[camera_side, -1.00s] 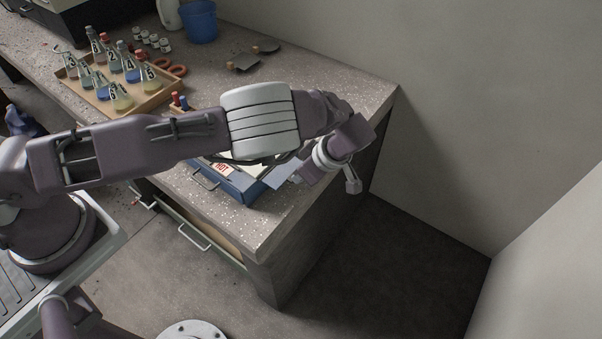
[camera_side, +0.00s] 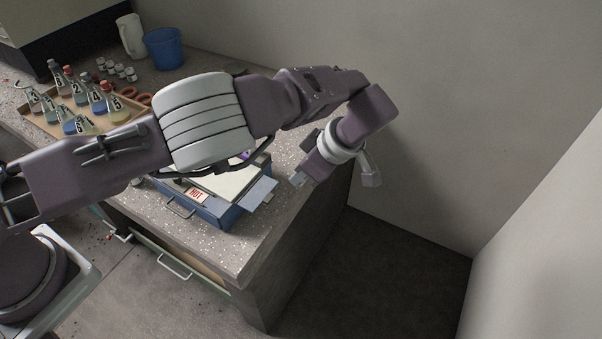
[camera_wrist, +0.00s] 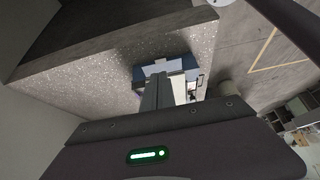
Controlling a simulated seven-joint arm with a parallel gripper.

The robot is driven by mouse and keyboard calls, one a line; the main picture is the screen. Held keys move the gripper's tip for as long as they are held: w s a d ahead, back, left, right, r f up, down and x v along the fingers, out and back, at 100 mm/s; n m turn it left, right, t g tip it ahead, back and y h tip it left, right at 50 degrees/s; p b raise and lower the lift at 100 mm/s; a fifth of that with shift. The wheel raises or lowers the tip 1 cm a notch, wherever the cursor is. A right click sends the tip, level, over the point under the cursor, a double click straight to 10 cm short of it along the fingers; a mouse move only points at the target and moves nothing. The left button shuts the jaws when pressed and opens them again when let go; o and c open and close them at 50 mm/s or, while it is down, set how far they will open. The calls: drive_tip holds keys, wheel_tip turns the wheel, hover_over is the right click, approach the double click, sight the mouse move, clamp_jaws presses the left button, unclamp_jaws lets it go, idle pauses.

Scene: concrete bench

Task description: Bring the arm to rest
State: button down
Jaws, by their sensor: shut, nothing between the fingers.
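My gripper (camera_side: 298,179) is in the side view at the bench's right end, beside the blue hot plate box, its fingers pointing down and left. The fingers are small there, but they look shut and empty. In the wrist view my gripper (camera_wrist: 157,90) shows as closed grey fingers with nothing held, in front of the blue box (camera_wrist: 168,68). My arm stretches from the left across the bench and hides part of it.
The blue box (camera_side: 228,214) with a "HOT" label sits near the bench's front edge. A wooden tray (camera_side: 122,128) of coloured flasks stands at left, with a blue bucket (camera_side: 164,50) and white jug (camera_side: 131,37) behind. The wall (camera_side: 450,110) is at right.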

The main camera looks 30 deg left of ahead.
idle(0.4)
drive_tip(key=s+a+r+m+h, duration=0.3)
drive_tip(key=a+r, duration=0.3)
drive_tip(key=r, duration=0.4)
drive_tip(key=s+a+r+m+h, duration=0.25)
drive_tip(key=a+r, duration=0.25)
drive_tip(key=r, duration=0.4)
drive_tip(key=s+a+r+m+t+h, duration=0.2)
drive_tip(key=s+a+r+m, duration=0.3)
drive_tip(key=s, duration=0.4)
drive_tip(key=s+a+m+t+y, duration=0.1)
drive_tip(key=s+m+t, duration=0.2)
drive_tip(key=s+m, duration=0.4)
drive_tip(key=s, duration=0.6)
drive_tip(key=shift+a, duration=0.2)
